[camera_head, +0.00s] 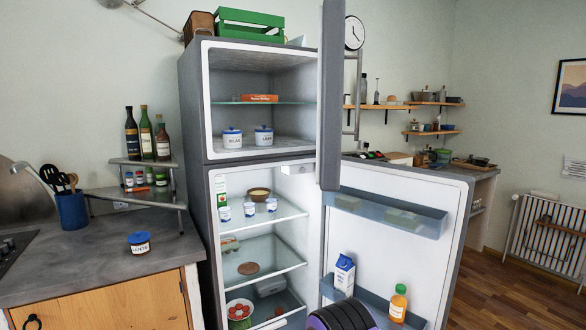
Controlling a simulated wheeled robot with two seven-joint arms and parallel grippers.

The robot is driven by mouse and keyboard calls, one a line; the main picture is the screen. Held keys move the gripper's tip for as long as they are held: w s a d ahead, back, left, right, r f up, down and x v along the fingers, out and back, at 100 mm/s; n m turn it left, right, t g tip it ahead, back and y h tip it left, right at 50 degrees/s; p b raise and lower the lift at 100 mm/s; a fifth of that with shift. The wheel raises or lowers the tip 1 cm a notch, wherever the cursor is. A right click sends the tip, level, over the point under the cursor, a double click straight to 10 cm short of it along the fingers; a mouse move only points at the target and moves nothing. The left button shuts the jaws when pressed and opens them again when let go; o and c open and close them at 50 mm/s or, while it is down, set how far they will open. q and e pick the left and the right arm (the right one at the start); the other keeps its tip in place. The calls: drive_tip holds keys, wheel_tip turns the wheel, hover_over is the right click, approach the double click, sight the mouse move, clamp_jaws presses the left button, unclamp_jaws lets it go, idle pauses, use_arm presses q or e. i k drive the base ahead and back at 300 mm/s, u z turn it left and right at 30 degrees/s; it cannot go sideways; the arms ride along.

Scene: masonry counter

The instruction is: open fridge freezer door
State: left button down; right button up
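The grey fridge freezer (193,110) stands in the middle of the head view. Its upper freezer door (332,95) is swung wide open and seen nearly edge-on at the right of the compartment. The freezer compartment (225,65) is exposed, with an orange box (259,98) on its shelf and two white jars with blue lids (232,138) on its floor. The lower fridge door (400,250) is also wide open to the right, with a milk carton (344,273) and an orange bottle (398,303) in its rack. Neither of my grippers is in view.
A dark, rounded part of mine shows at the bottom centre, before the open lower door. A counter (100,265) with a lidded jar (139,242) and a corner shelf with bottles (147,135) stands left. Wooden floor (520,295) is clear at right.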

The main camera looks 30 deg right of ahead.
sight(331, 16)
drive_tip(key=z, duration=0.4)
drive_tip(key=i, duration=0.7)
drive_tip(key=z, duration=0.65)
